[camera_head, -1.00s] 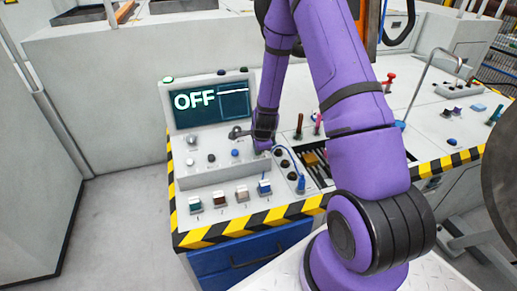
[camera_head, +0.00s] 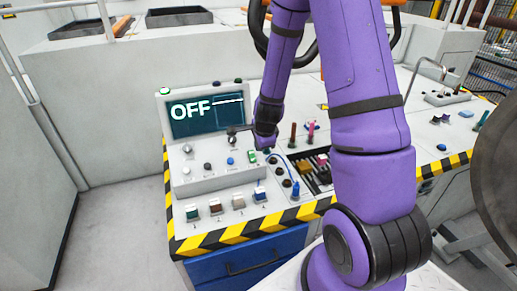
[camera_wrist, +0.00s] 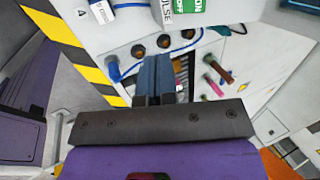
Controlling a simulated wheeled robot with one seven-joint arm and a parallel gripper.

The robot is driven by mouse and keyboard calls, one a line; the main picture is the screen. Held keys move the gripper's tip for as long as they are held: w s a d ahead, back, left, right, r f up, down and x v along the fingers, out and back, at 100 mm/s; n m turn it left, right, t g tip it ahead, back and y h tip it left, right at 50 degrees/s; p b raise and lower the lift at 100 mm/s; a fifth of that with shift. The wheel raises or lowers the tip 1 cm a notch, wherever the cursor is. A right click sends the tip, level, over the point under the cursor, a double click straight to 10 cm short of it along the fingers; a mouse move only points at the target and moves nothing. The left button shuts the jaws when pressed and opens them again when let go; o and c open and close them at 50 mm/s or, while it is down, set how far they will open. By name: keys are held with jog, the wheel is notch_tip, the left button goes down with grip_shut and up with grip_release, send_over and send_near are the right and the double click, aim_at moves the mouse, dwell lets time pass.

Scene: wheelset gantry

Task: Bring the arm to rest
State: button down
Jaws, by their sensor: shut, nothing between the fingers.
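My arm is purple with black joint bands and reaches over the control console (camera_head: 245,218) in the head view. My gripper (camera_wrist: 153,62) shows in the wrist view with its dark fingers together and nothing between them. It is above the console, near a row of round dark sockets (camera_wrist: 163,41) and a blue cable (camera_wrist: 113,70). The console's screen (camera_head: 207,114) reads OFF.
Several switches (camera_head: 227,204) line the console's front, above yellow-black striped edging (camera_head: 235,233) and a blue drawer (camera_head: 248,257). A slotted bay (camera_head: 316,168) with coloured handles lies right of the wrist. A large dark disc (camera_head: 496,175) stands at the far right. Open floor (camera_head: 125,230) lies at left.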

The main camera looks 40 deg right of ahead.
jog(key=shift+s+a+r, duration=0.1)
jog(key=shift+s+r, duration=0.15)
jog(key=shift+r, duration=0.1)
jog(key=s+a+r+n+y, duration=0.1)
jog(key=s+a+r+n, duration=0.2)
jog(key=r, duration=0.4)
jog(key=s+a+r+n+t, duration=0.1)
jog(key=s+a+r+n, duration=0.2)
jog(key=r, duration=0.4)
jog(key=s+a+r+n+y, duration=0.1)
jog(key=a+r+n, duration=0.2)
jog(key=r+n, duration=0.3)
jog(key=s+a+r+n, duration=0.1)
jog(key=s+r+n, duration=0.3)
jog(key=s, duration=0.5)
jog(key=s+a+r+n, duration=0.2)
jog(key=s+r+n, duration=0.3)
jog(key=s+r, duration=0.2)
jog(key=shift+s+r+h, duration=0.3)
jog(key=shift+s+h, duration=0.1)
jog(key=shift+s, duration=0.85)
